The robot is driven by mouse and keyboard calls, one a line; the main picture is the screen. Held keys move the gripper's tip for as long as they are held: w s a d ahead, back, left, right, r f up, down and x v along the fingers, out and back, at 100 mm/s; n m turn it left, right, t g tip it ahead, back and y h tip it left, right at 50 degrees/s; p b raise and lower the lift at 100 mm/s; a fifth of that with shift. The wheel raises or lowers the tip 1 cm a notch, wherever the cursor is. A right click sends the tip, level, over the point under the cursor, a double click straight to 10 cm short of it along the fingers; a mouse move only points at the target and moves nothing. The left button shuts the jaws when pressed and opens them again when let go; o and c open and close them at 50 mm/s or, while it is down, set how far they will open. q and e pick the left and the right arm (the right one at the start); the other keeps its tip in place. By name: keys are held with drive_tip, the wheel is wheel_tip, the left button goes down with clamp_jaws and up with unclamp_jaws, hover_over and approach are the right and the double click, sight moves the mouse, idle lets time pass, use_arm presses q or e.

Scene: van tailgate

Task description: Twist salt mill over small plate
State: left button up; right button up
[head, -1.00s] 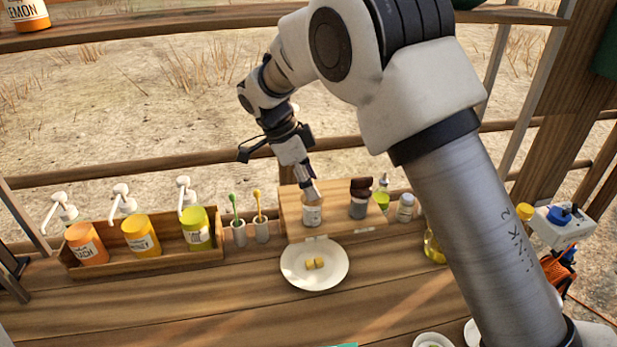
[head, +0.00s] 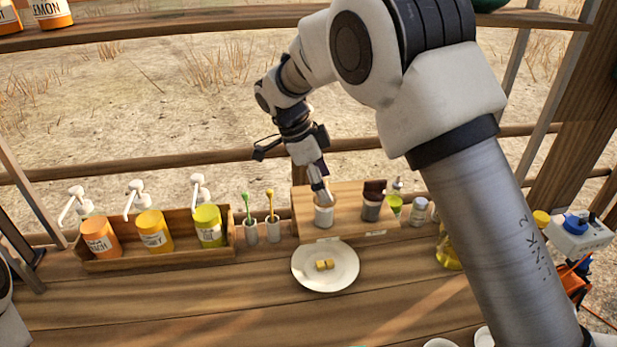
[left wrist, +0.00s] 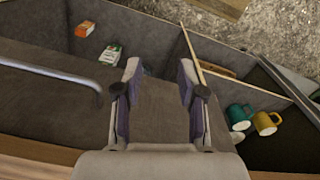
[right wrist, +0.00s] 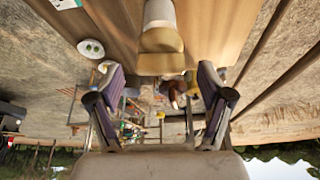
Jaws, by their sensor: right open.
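A pale mill with a beige top (head: 323,216), which looks like the salt mill, stands upright on a wooden board. The white small plate (head: 342,280) lies in front of it and holds yellow cubes (head: 324,265). My right gripper (head: 321,190) is just above and behind the mill's top; its fingers overlap the top in the head view, so contact is unclear. In the right wrist view the open fingers (right wrist: 160,82) point toward the mill (right wrist: 160,35), with its beige top nearest. My left gripper (left wrist: 158,75) is open and empty over a grey compartment.
A dark-topped mill (head: 373,205) stands right of the pale mill. Cups with brushes (head: 262,232) and a wooden tray (head: 160,260) of pump bottles are left. Small bottles (head: 418,211) are right. Teal and yellow mugs (left wrist: 252,120) lie in the compartment. The front counter is mostly clear.

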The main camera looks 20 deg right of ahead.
drive_tip(key=w+a+r, duration=0.2)
drive_tip(key=w+a, duration=0.1)
drive_tip(key=a, duration=0.3)
drive_tip(key=w+a+r, duration=0.2)
drive_tip(key=w+a, duration=0.1)
drive_tip(key=a, duration=0.3)
drive_tip(key=shift+a, duration=0.15)
drive_tip(key=shift+s+r, duration=0.1)
